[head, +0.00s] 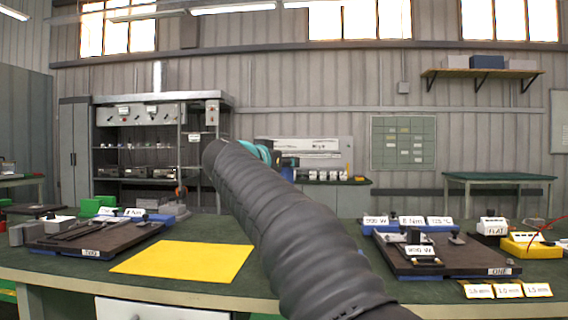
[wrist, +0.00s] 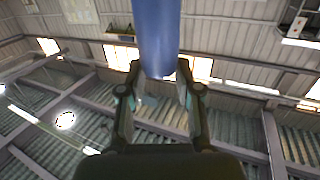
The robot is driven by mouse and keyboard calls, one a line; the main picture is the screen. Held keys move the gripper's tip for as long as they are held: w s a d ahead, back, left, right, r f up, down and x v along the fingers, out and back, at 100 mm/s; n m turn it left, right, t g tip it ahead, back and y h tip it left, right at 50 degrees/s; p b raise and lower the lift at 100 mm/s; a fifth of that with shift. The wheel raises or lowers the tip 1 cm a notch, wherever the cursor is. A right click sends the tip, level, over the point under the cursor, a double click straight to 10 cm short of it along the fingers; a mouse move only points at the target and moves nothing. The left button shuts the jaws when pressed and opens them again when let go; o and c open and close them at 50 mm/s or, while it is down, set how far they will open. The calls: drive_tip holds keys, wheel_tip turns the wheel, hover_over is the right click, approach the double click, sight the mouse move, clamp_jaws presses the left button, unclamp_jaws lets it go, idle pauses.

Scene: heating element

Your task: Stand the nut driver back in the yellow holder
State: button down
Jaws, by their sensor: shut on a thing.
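In the wrist view, my gripper (wrist: 158,75) has its two fingers on either side of a blue cylindrical thing (wrist: 158,35), which looks like the nut driver's handle. It runs out of the top of the picture, so its far end is hidden. In the head view, my dark arm crosses the middle, and the gripper and what it holds cannot be made out clearly.
A yellow sheet (head: 185,258) lies flat on the green bench. A dark board with metal parts (head: 95,240) is at left, and another dark board (head: 465,256) with labelled blocks at right. Small labelled cards (head: 508,290) lie at the front right. My arm hides the bench's middle.

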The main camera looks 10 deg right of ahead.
drive_tip(key=shift+s, duration=0.15)
drive_tip(key=shift+f+b, duration=1.3)
drive_tip(key=shift+f, duration=1.55)
drive_tip(key=shift+p, duration=1.3)
drive_tip(key=shift+f+b, duration=0.7)
drive_tip(key=shift+f, duration=2.3)
drive_tip(key=c, duration=0.7)
unclamp_jaws()
drive_tip(key=shift+f, duration=0.1)
